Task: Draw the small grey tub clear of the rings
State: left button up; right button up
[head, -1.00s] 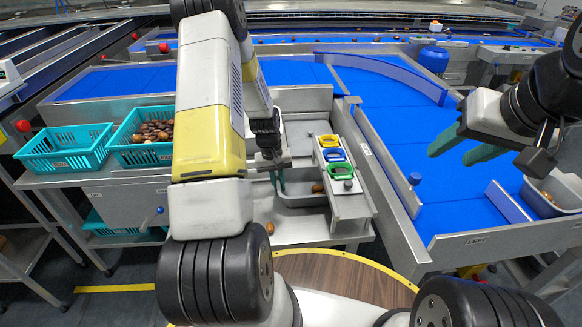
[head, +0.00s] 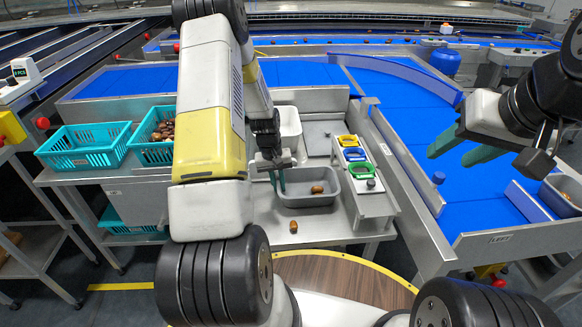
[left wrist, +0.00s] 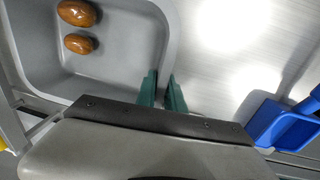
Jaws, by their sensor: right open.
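The small grey tub (head: 297,201) stands on the steel bench, just left of the stand with the yellow ring (head: 350,141), blue ring (head: 355,154) and green ring (head: 361,171). Its right side now shows beside the stand. My left gripper (head: 277,186) is shut on the tub's wall at its left end. In the left wrist view the fingers (left wrist: 162,92) straddle the tub's rim (left wrist: 168,45). Two brown dates (left wrist: 77,13) lie inside the tub. My right gripper (head: 458,148) is open and empty above the blue belt.
A loose date (head: 293,227) lies on the bench in front of the tub. The ring stand (head: 376,203) is close on the tub's right. Teal baskets (head: 85,160) stand at left. A white container (head: 289,122) is behind the tub. Another grey tub (head: 562,196) is at far right.

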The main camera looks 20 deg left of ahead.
pick_arm(q)
jog(key=o, duration=0.4)
jog(key=shift+r, duration=0.1)
jog(key=r, duration=0.5)
jog(key=a+r, duration=0.1)
jog(key=r, duration=0.1)
jog(key=shift+s+r, duration=0.2)
jog(key=shift+r, duration=0.1)
